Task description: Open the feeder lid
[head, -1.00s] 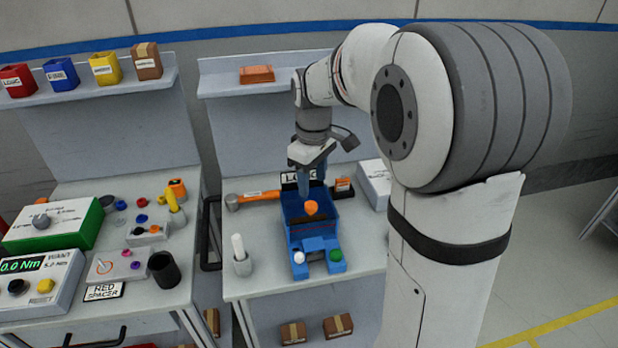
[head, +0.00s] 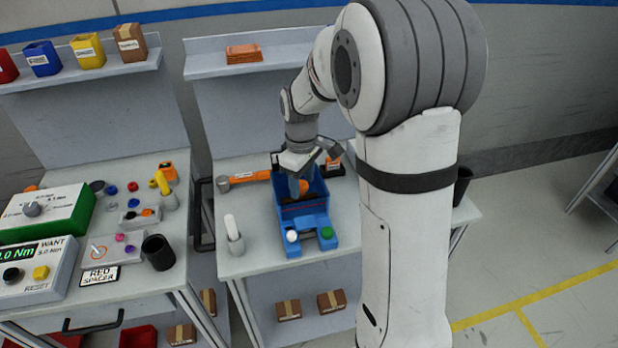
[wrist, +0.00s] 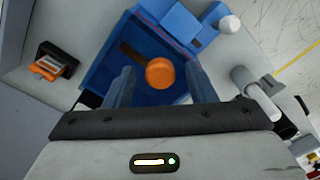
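The blue feeder (head: 302,221) stands on the right-hand workbench, with a white and a green button on its front feet. Its blue lid (wrist: 150,48) carries a round orange knob (wrist: 160,73), seen from above in the wrist view. The lid looks closed. My gripper (wrist: 160,82) is open, with one blue finger on each side of the knob and a visible gap to both. In the head view my gripper (head: 297,188) points down over the feeder and largely hides the knob. I cannot tell how deep the fingertips are relative to the knob.
An orange-handled hammer (head: 245,178) lies left of the feeder. A white cylinder in a holder (head: 234,236) stands at front left. A black and orange labelled block (wrist: 53,67) sits beside the feeder. The other workbench (head: 150,285) on the left holds testers and small parts.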

